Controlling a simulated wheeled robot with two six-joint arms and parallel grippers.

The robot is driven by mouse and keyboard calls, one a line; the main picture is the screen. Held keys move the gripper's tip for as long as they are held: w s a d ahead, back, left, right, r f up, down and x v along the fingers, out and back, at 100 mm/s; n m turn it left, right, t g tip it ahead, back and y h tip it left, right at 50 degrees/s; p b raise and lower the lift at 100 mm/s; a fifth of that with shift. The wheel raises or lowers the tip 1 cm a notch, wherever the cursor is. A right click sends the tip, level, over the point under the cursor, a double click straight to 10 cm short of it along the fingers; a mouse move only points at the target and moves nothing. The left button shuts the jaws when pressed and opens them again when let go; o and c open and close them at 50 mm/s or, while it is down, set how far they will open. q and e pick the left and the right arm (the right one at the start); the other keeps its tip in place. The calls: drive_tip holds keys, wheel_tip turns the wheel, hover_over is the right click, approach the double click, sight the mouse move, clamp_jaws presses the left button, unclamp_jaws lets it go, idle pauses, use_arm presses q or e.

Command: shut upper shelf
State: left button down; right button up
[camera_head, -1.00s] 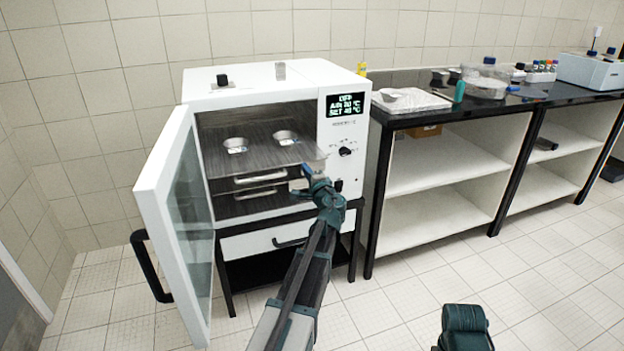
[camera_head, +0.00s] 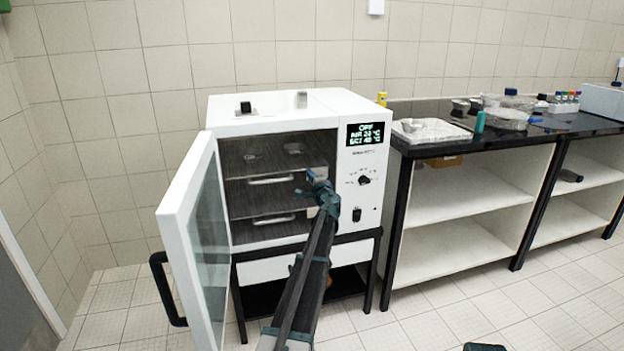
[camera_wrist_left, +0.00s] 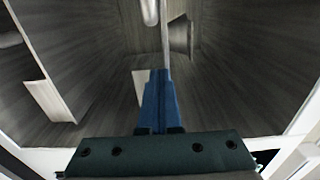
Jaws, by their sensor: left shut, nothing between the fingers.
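The white oven (camera_head: 365,215) stands with its glass door (camera_head: 190,240) swung open to the left. Inside, the upper shelf (camera_head: 313,172) carries two small metal dishes (camera_head: 250,157) (camera_head: 293,149); its front handle (camera_head: 270,181) is at the oven opening. A lower shelf handle (camera_head: 273,219) shows below it. My left gripper (camera_head: 311,176) is shut and empty, with its tips at the right end of the upper shelf's front; I cannot tell whether they touch it. In the left wrist view, the closed blue fingers (camera_wrist_left: 160,80) point into the grey oven interior.
The oven's control panel (camera_head: 365,150) is just right of my left gripper. A black bench (camera_head: 455,143) with a tray (camera_head: 432,131), bottles and lab ware stands to the right. The tiled floor in front is clear.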

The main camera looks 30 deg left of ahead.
use_arm(q)
drive_tip(key=shift+w+a+r, duration=0.1)
drive_tip(key=shift+w+a, duration=0.25)
drive_tip(key=shift+a, duration=0.05)
drive_tip(key=v, duration=1.5)
drive_tip(key=shift+d, duration=0.1)
